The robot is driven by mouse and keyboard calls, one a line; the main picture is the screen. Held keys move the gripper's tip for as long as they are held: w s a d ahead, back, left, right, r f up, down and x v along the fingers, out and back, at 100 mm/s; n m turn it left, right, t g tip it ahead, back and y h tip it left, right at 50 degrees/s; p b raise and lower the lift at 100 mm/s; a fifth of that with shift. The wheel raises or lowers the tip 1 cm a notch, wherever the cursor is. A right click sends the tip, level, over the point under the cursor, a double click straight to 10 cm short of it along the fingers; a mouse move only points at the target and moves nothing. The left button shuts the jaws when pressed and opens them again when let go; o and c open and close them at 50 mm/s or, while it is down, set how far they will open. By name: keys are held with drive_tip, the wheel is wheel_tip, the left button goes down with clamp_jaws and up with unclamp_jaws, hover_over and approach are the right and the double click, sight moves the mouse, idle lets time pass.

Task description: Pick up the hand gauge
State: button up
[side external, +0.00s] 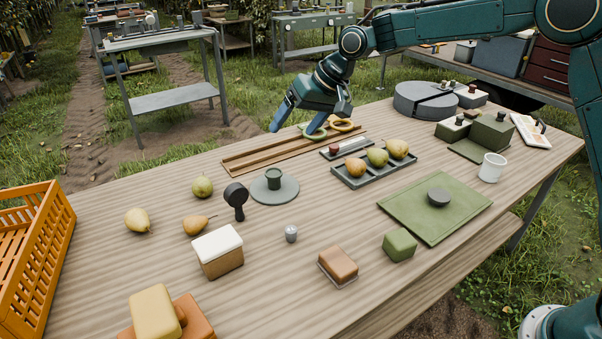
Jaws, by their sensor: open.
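A dark item with a round head and a short handle (236,197) stands on the wooden table left of centre, beside a grey disc; it may be the hand gauge, but I cannot tell for sure. A green ring (315,133) and a yellow ring (342,125) lie at the wooden rails near the table's far edge. My gripper (299,118) is open, tilted down above the far edge, close to the green ring. It partly covers the rings' surroundings. I cannot tell whether a finger touches the green ring. My gripper is well away from the dark item.
A grey tray with pears (374,173) lies right of the wooden rails (262,158). A small green cup (273,178) stands on the grey disc (287,193). Loose pears, a white-topped block (218,251) and an orange crate (30,240) are left. A green mat (437,222) lies right.

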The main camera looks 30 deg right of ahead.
drive_tip(key=y, duration=0.1)
approach(242, 187)
wheel_tip(242, 187, up, 3)
drive_tip(key=d, duration=0.2)
drive_tip(key=shift+s+a+f, duration=0.2)
drive_tip(key=shift+s+a, duration=0.05)
drive_tip(key=shift+s, duration=0.05)
drive_tip(key=shift+f, duration=0.1)
drive_tip(key=shift+x, duration=4.1)
drive_tip(key=shift+a+f, duration=0.1)
drive_tip(key=shift+a, duration=0.05)
drive_tip(key=shift+s+x, duration=0.1)
drive_tip(key=shift+x, duration=1.15)
drive_tip(key=shift+s+x, duration=0.15)
drive_tip(key=shift+x, duration=1.1)
drive_tip(key=shift+f, duration=0.1)
drive_tip(key=shift+c, duration=0.4)
drive_tip(key=c, duration=1.4)
